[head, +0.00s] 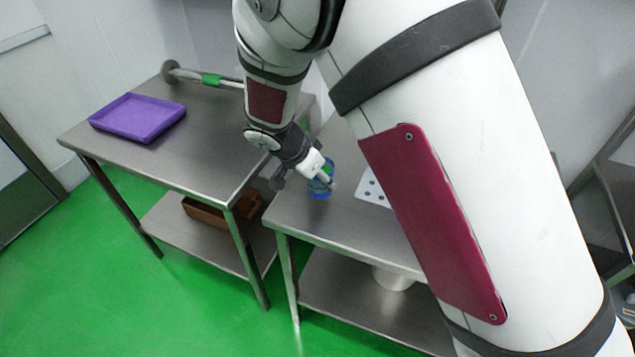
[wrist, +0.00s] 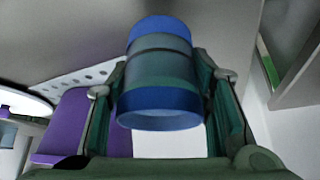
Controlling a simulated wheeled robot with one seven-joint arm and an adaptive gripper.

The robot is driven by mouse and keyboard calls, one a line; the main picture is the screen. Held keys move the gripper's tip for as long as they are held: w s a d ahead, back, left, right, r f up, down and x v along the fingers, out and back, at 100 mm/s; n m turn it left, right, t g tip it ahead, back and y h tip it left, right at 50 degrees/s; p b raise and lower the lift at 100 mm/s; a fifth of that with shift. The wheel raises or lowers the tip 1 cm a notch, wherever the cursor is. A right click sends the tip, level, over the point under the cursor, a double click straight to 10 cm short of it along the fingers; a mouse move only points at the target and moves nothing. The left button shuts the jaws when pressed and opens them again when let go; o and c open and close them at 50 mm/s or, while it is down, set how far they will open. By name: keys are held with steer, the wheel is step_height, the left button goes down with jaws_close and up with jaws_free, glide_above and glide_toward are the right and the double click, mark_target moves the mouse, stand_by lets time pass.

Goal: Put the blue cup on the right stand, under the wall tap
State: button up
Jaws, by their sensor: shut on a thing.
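The blue cup (head: 320,191) shows at my gripper (head: 318,178) in the head view, over the near left part of the right metal table (head: 300,222). I cannot tell whether its base touches the table. In the wrist view the cup (wrist: 160,101) has blue bands at both ends and a dull green-grey middle. My gripper (wrist: 162,82) is shut on it, one finger on each side. A metal pipe with a green band (head: 211,80) runs from a round wall flange above the left table; it may be the wall tap. My arm hides its other end. I cannot make out the right stand.
A purple tray (head: 138,117) lies on the left metal table (head: 190,165). A white plate with holes (head: 371,187) lies right of the cup, partly behind my arm. A brown box (head: 205,214) and a white round thing (head: 393,279) sit on the lower shelves.

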mark_target(317, 182)
steer(key=shift+w+a+f+b, duration=0.1)
steer(key=shift+w+a+b, duration=0.1)
steer(key=shift+w, duration=0.3)
steer(key=shift+w+a+f+b, duration=0.1)
steer(key=shift+w+a+b, duration=0.1)
steer(key=shift+w, duration=0.25)
steer(key=shift+f+b, duration=0.65)
steer(key=shift+f, duration=0.95)
steer(key=shift+f, duration=0.2)
steer(key=o, duration=1.4)
steer(key=shift+r, duration=0.1)
steer(key=v, duration=1.2)
steer(key=shift+r, duration=0.1)
